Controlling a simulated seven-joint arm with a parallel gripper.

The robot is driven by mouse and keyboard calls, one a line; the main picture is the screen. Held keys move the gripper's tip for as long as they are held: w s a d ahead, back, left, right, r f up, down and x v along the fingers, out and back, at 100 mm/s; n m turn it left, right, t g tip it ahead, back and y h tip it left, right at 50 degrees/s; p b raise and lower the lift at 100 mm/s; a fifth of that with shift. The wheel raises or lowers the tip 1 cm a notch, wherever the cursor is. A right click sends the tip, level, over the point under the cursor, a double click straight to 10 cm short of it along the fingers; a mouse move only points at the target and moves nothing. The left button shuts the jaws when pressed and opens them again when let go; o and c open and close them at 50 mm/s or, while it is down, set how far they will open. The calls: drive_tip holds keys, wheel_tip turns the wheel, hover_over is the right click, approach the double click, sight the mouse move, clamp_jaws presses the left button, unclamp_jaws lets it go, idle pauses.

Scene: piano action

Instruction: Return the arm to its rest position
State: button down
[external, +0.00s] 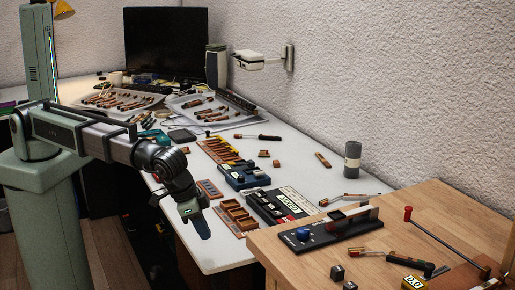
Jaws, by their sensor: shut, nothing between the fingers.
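My arm reaches out from its green-grey base at the left of the external view. Its end bends downward. My gripper (201,226) hangs near the front edge of the white table (222,257), pointing down. Its fingers are together and it holds nothing. It appears beside a small brown compartmented tray (236,217); I cannot tell its exact height above the table.
Blue (243,175) and black (275,205) fixtures stand on the table right of my gripper. A wooden bench (440,225) with tools is at the right. Trays of parts (120,98), a monitor (166,45) and a dark cylinder (352,160) stand further back.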

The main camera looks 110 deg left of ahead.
drive_tip(key=s+d+f+m, duration=0.2)
drive_tip(key=s+d+f, duration=0.2)
drive_tip(key=d+f, duration=0.3)
drive_tip(key=s+a+f+m+g, duration=0.1)
drive_tip(key=s+a+f+g, duration=0.1)
drive_tip(key=s+a+f, duration=0.7)
drive_tip(key=s+a+f+g, duration=0.2)
drive_tip(key=s+a+f, duration=0.4)
drive_tip(key=f, duration=0.5)
drive_tip(key=s+a+f+g, duration=0.2)
drive_tip(key=s+f, duration=0.2)
drive_tip(key=s, duration=0.6)
drive_tip(key=s+a+f+m+g+h, duration=0.1)
drive_tip(key=s+a+f+g, duration=0.1)
drive_tip(key=s, duration=0.9)
drive_tip(key=s+a+f+g+h, duration=0.1)
drive_tip(key=s+a+f, duration=0.3)
drive_tip(key=s, duration=0.7)
wheel_tip(320, 180, down, 2)
drive_tip(key=shift+s+a+f+m+g, duration=0.15)
drive_tip(key=shift+a+m+g, duration=0.15)
drive_tip(key=shift+g, duration=0.3)
